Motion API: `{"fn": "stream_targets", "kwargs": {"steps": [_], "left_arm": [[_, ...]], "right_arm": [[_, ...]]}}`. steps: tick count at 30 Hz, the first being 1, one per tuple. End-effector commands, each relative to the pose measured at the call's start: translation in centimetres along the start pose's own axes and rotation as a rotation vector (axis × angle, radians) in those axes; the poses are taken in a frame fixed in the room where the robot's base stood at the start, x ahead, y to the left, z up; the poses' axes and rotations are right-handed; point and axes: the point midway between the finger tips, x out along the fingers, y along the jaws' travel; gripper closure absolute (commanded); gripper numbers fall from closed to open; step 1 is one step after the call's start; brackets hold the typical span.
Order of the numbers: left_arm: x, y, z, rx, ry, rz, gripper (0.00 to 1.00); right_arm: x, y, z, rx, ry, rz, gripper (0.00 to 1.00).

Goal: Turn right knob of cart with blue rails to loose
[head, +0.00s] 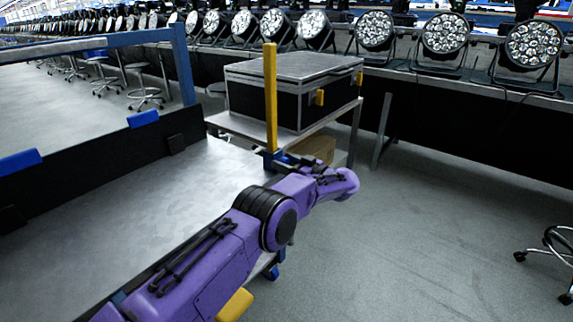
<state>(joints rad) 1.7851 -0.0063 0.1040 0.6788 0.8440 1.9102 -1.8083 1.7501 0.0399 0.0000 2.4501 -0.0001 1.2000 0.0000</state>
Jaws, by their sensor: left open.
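The cart with blue rails (95,41) fills the left side, with a grey metal deck (130,195) and a low black side panel (110,150). A yellow upright post (270,95) stands at its far right corner, with a blue fitting (268,158) at its foot. My purple left arm reaches in from the lower left across the cart's right side. My left gripper (288,161) is open beside the foot of the yellow post; I cannot tell whether it touches anything. I cannot make out the right knob; the arm may hide it. My right gripper is out of view.
A black flight case (290,95) sits on another metal cart (250,128) just behind, with a cardboard box (315,150) below. Par cans (445,35) line a long black-skirted table at the back. A wheeled stool (555,250) stands at right. The grey floor between is clear.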

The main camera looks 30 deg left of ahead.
Motion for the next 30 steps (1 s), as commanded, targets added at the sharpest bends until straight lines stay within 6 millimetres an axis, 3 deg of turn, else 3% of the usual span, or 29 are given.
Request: {"fn": "stream_targets", "kwargs": {"steps": [3,8,9,20,30], "left_arm": [[-0.03,0.01,-0.03,0.000,0.000,0.000,0.39],[-0.05,0.01,-0.03,0.000,0.001,0.000,0.91],[-0.06,0.02,-0.03,0.000,0.001,0.000,0.95],[-0.06,0.01,0.02,-0.051,0.000,0.000,0.95],[-0.04,-0.06,0.09,-0.296,0.000,-0.001,0.95]], "right_arm": [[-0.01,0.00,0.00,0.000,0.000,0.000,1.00],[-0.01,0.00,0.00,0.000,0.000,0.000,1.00],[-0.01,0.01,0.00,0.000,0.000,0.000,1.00],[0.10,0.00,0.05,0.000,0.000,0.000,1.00],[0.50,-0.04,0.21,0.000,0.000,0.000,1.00]]}}
